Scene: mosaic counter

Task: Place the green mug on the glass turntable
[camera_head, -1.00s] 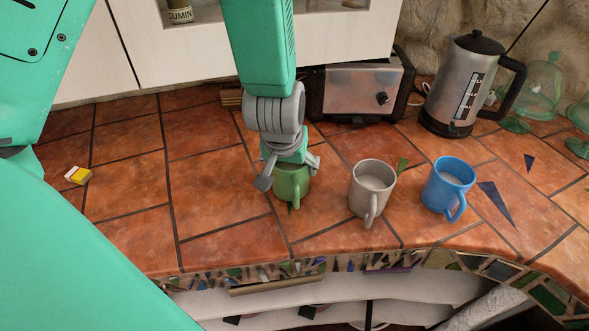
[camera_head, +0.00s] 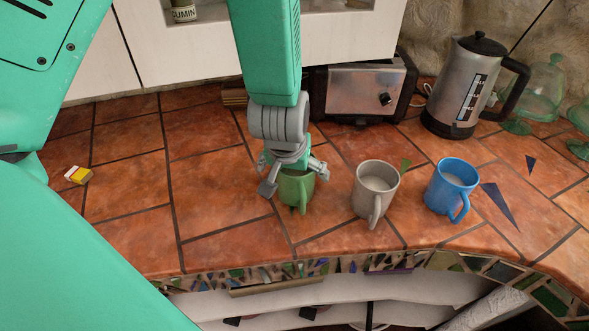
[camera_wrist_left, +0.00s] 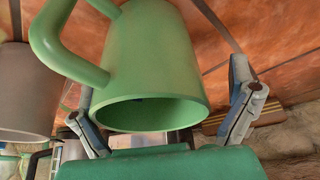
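The green mug (camera_head: 297,190) stands on the tiled counter, left of a grey mug, with its handle toward the front. My left gripper (camera_head: 293,180) is over it from above, one finger on each side. In the left wrist view the green mug (camera_wrist_left: 152,65) lies between two spread fingers (camera_wrist_left: 165,125). A gap shows between the mug and the right finger; the left finger is close to the rim, and contact there is unclear. I cannot make out a glass turntable for certain. My right gripper is not in view.
A grey mug (camera_head: 375,192) and a blue mug (camera_head: 450,188) stand to the right. A toaster (camera_head: 362,90), a kettle (camera_head: 468,85) and green glassware (camera_head: 541,95) stand behind. A small yellow-and-white box (camera_head: 78,175) lies at left.

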